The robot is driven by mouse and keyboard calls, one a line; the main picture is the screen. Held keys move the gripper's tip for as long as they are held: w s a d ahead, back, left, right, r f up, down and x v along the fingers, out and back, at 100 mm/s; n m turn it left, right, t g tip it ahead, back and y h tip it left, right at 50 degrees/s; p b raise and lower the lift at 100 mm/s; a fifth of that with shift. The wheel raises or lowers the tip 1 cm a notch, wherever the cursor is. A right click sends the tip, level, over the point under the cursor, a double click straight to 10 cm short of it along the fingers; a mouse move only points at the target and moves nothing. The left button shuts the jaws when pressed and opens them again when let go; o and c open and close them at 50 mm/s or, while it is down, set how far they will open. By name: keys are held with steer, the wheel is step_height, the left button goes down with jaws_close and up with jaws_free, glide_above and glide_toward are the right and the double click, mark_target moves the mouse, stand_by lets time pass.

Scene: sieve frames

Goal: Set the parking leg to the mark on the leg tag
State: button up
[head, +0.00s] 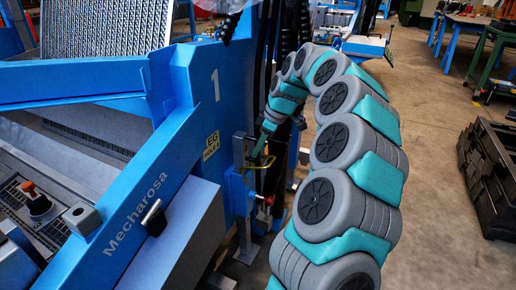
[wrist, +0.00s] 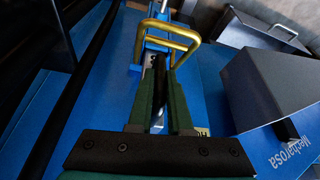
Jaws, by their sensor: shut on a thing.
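The parking leg (head: 245,238) is an upright post with a flat foot, beside the blue frame in the head view. A bent yellow handle (head: 262,163) is at its upper part; it shows large in the wrist view (wrist: 172,30). My gripper (head: 256,152) reaches it from above.
A red knob (head: 269,200) is just below the handle. The blue frame (head: 178,140) and a grey box (head: 185,235) stand close on the left. Black crates (head: 490,165) are at the right, with open floor (head: 435,220) between.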

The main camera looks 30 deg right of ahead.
mark_target(258, 157)
jaws_close()
stand_by(0.8)
step_height(258, 157, down, 4)
steer(key=shift+r+b, duration=0.1)
steer(key=shift+b, duration=0.9)
steer(key=shift+r, duration=0.1)
steer(key=o, duration=0.6)
jaws_free()
steer(key=shift+r, duration=0.15)
